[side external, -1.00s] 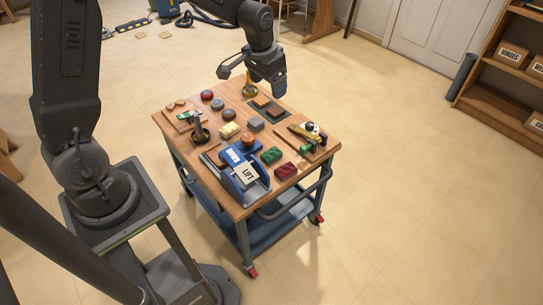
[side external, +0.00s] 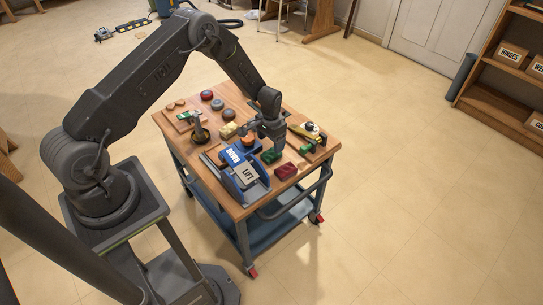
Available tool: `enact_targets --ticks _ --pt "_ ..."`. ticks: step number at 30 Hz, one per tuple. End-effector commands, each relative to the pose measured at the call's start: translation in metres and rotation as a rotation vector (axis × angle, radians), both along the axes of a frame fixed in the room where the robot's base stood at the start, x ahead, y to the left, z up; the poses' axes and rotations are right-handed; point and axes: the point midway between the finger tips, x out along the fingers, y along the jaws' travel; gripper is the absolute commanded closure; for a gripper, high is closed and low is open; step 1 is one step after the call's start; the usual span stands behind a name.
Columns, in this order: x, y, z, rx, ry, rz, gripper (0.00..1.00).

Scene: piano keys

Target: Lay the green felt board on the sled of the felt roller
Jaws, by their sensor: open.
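A green block (side external: 268,158), which looks like the green felt board, lies on the cart top right of the blue device. My gripper (side external: 273,146) is open just above and behind this block; I cannot tell whether the fingers touch or straddle it. The blue device (side external: 262,188), with plates marked DOWN and LIFT, stands at the cart's front edge and appears to be the felt roller. Its sled is too small to make out clearly.
A dark red block (side external: 286,171) lies in front of the green one. A yellow-and-black tool (side external: 307,130) is at the right edge. The wooden cart top (side external: 238,92) is crowded.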

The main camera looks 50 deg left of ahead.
Motion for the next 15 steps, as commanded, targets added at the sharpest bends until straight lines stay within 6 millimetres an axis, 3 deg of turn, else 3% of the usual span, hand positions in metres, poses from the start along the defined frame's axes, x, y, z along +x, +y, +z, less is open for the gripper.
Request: enact_targets --ticks 15 --pt "0.007 0.005 -0.057 0.0 0.0 0.001 0.21"
